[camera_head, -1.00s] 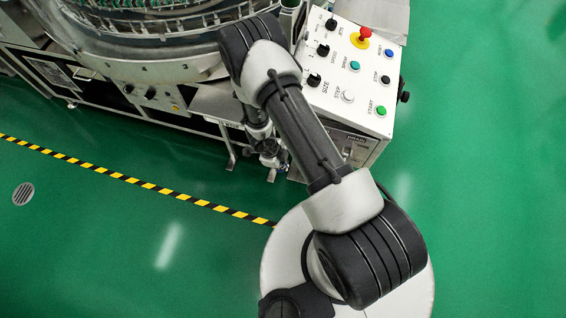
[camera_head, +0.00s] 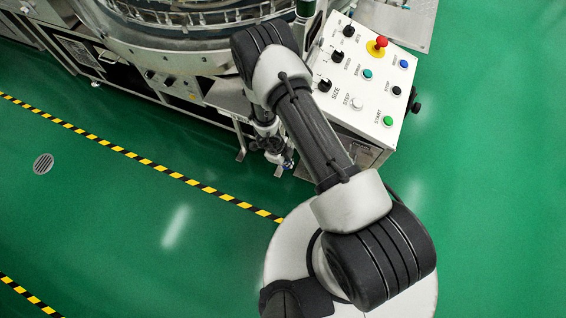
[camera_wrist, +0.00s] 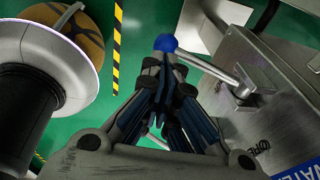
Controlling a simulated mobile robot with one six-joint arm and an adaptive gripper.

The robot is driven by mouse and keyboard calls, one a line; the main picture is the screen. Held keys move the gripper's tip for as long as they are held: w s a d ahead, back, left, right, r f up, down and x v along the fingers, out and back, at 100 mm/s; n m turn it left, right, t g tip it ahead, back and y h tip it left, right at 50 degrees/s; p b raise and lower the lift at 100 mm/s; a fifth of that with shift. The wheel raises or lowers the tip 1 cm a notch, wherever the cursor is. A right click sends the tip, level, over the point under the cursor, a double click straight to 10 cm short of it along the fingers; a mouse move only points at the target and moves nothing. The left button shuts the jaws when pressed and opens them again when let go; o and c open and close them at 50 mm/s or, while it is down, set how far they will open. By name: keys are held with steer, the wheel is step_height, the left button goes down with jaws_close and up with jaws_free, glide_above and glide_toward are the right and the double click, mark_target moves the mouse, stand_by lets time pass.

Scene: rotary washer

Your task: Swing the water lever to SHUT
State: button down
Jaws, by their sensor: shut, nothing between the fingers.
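The water lever (camera_wrist: 205,66) is a metal rod with a blue ball knob (camera_wrist: 165,43) in the wrist view. Its pivot (camera_wrist: 243,88) is on a grey metal box at the right, and the rod points up and left. My gripper (camera_wrist: 167,68) is shut and empty, its fingertips just below the knob in the picture. They overlap the rod's near end, and I cannot tell if they touch it. In the head view my gripper (camera_head: 279,153) is low beside the machine, with a small blue spot at its tip that looks like the knob.
A blue sign (camera_wrist: 298,171) and a partly cut-off label (camera_wrist: 258,146) are on the box face. The white control panel (camera_head: 362,80) with buttons and knobs stands close right of my arm. The rotary machine (camera_head: 190,45) is behind. Green floor is open at left.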

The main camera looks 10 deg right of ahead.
steer(key=p+v, duration=0.4)
steer(key=v, duration=0.7)
steer(key=shift+s+a, duration=0.25)
steer(key=shift+a, duration=0.1)
